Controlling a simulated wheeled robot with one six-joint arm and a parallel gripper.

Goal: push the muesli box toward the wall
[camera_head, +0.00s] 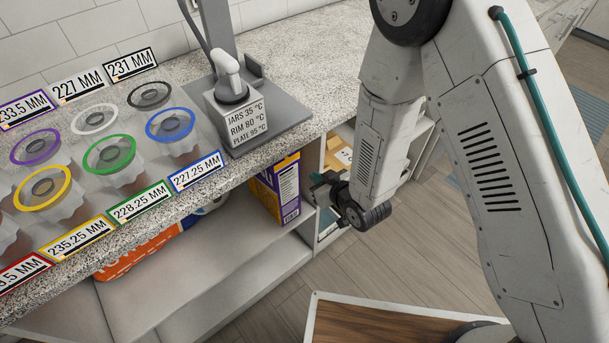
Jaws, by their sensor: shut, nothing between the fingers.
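A purple and yellow box (284,189), which I take for the muesli box, stands upright on the lower shelf under the counter, near the shelf's right end. Its print is too small to read, and its upper part is hidden by the counter edge. My gripper (319,186) is shut and empty, just right of the box at about its mid-height. Whether the fingertips touch the box cannot be told from this view. The tiled wall (110,32) is behind the counter.
The speckled counter (310,75) overhangs the shelf (190,270) and carries several lidded jars, number labels and a grey stand (240,120). An orange package (140,255) lies left on the shelf. The shelf before the box is bare.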

